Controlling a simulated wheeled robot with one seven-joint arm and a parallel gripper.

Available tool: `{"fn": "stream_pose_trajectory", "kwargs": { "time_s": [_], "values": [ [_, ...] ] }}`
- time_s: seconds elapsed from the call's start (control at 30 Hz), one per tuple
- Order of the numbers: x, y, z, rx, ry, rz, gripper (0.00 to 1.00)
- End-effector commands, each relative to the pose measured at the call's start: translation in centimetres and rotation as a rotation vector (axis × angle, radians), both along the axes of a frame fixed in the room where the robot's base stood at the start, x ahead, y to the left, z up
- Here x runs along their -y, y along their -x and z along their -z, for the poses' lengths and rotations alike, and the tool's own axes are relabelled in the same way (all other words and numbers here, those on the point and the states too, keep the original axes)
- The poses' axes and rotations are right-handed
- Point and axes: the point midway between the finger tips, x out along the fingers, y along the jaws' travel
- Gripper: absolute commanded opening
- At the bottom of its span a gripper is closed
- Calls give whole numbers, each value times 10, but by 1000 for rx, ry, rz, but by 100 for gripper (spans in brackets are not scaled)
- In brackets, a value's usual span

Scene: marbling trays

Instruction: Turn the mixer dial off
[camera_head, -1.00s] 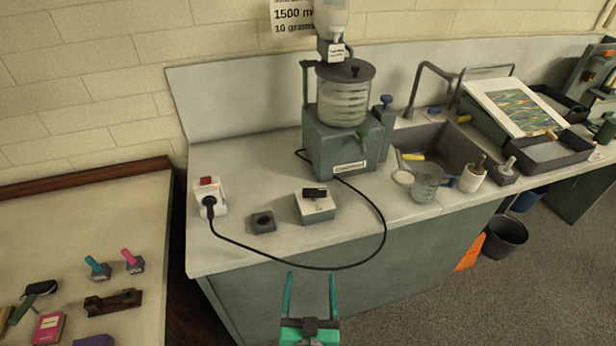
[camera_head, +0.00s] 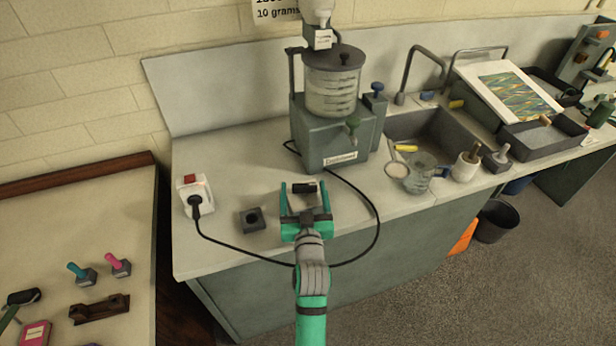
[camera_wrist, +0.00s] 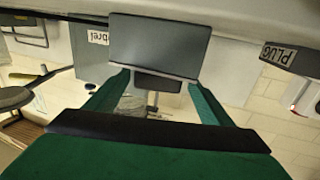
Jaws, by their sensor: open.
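My gripper and arm hide most of the box.
A black cable runs from the white socket (camera_head: 194,194) around the dial to the mixer and passes under my arm. A dark square block (camera_head: 252,219) sits left of the dial. A scoop (camera_head: 397,169) and a clear jug (camera_head: 420,172) stand to the right, by the sink.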

Motion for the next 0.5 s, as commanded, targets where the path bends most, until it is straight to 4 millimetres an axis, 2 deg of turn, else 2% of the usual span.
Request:
{"fn": "stream_pose_trajectory", "kwargs": {
  "time_s": [0.03,0.2,0.5],
  "values": [
    [0,-10,-1,1,2,0,75],
    [5,-35,-1,1,2,11,75],
    [10,-54,0,1,1,19,75]
  ]
}}
